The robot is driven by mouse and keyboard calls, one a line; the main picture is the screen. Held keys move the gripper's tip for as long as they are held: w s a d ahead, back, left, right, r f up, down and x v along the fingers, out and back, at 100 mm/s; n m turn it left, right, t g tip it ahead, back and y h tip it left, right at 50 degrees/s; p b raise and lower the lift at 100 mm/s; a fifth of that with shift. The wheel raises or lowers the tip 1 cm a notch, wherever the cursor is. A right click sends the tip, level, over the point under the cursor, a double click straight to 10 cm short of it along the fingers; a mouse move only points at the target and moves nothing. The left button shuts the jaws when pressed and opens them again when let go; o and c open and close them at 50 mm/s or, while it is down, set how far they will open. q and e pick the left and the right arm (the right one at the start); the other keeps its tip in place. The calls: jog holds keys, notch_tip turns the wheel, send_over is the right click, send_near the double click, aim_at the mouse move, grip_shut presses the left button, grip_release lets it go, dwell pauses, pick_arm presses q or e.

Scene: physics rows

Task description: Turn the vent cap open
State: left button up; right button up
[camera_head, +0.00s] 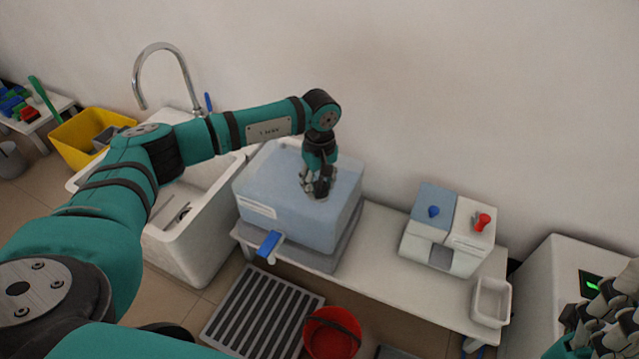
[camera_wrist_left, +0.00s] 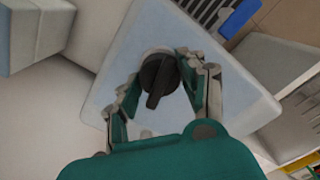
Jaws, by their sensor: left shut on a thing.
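The vent cap (camera_wrist_left: 158,76) is a dark round knob with a raised grip bar on top of a light blue container (camera_head: 285,208). The container's top also fills the middle of the left wrist view (camera_wrist_left: 118,75). My left gripper (camera_head: 318,188) points down at the container's top, and in the left wrist view (camera_wrist_left: 163,82) its fingers are on both sides of the cap, shut on it. A blue tap handle (camera_head: 269,244) is at the container's lower front. My right gripper (camera_head: 612,305) is partly in view at the right edge; its fingertips are unclear.
The container stands on a white bench (camera_head: 385,275). A dispenser (camera_head: 444,250) with blue and red knobs and a small white tray (camera_head: 491,302) are to its right. A sink (camera_head: 195,235) with a curved faucet is at left. A red bucket (camera_head: 331,335) and a grate (camera_head: 255,315) are below.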

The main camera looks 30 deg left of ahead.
aim_at(321, 183)
pick_arm(q)
jog(key=o, duration=1.2)
jog(key=shift+d, duration=0.1)
jog(key=shift+r, duration=0.1)
notch_tip(321, 183, up, 12)
jog(key=shift+f, duration=0.1)
